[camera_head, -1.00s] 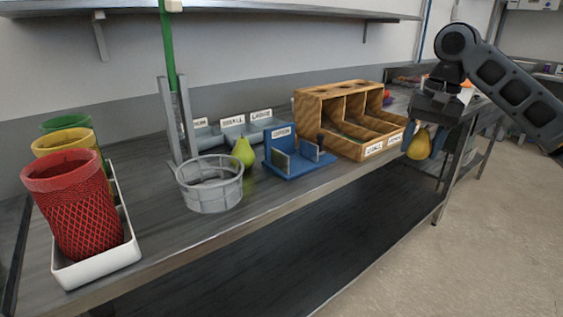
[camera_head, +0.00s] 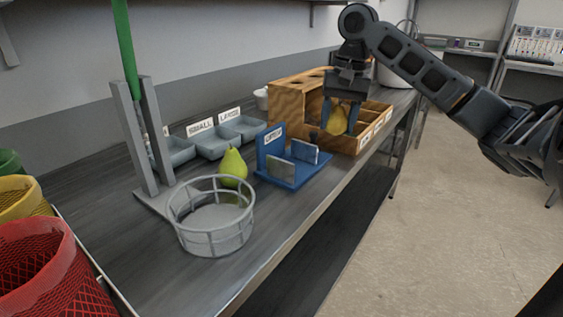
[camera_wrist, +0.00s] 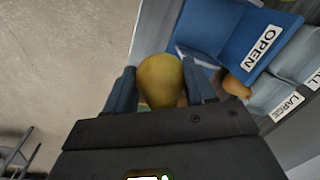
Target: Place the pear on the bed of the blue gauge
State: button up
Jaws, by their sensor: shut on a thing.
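My gripper (camera_head: 340,116) is shut on a yellow pear (camera_head: 337,123), held in the air in front of the wooden divided box. The pear also shows between the fingers in the wrist view (camera_wrist: 160,80). The blue gauge (camera_head: 267,150) stands on the bench to the left of my gripper and lower. It has a labelled upright back plate, two grey plates and a blue bed. In the wrist view the blue gauge (camera_wrist: 215,28) lies beyond the pear, with a label reading OPEN. A green pear (camera_head: 232,166) stands on the bench left of the gauge.
A round grey wire basket (camera_head: 212,240) stands in front of the green pear. Grey bins (camera_head: 213,143) labelled SMALL and LARGE are behind. The wooden box (camera_head: 290,101) is close to my gripper. A grey stand with a green pole (camera_head: 124,45) rises at left.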

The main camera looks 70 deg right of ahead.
jog(key=w+a+f, duration=0.1)
jog(key=w+f, duration=0.1)
jog(key=w, duration=0.1)
jog(key=w+a+f, duration=0.1)
jog(key=w+f, duration=0.1)
jog(key=w, duration=0.1)
jog(key=w+a+f, duration=0.1)
jog(key=w+f, duration=0.1)
jog(key=w, duration=0.1)
jog(key=shift+w+a+p, duration=0.15)
jog(key=shift+a+p, duration=0.15)
jog(key=shift+a, duration=0.1)
jog(key=shift+f, duration=2.05)
jog(key=shift+f, duration=0.1)
jog(key=o, duration=1.1)
jog(key=shift+c, duration=0.2)
notch_tip(320, 180, up, 12)
jog(key=s, duration=0.1)
jog(key=shift+d, duration=0.15)
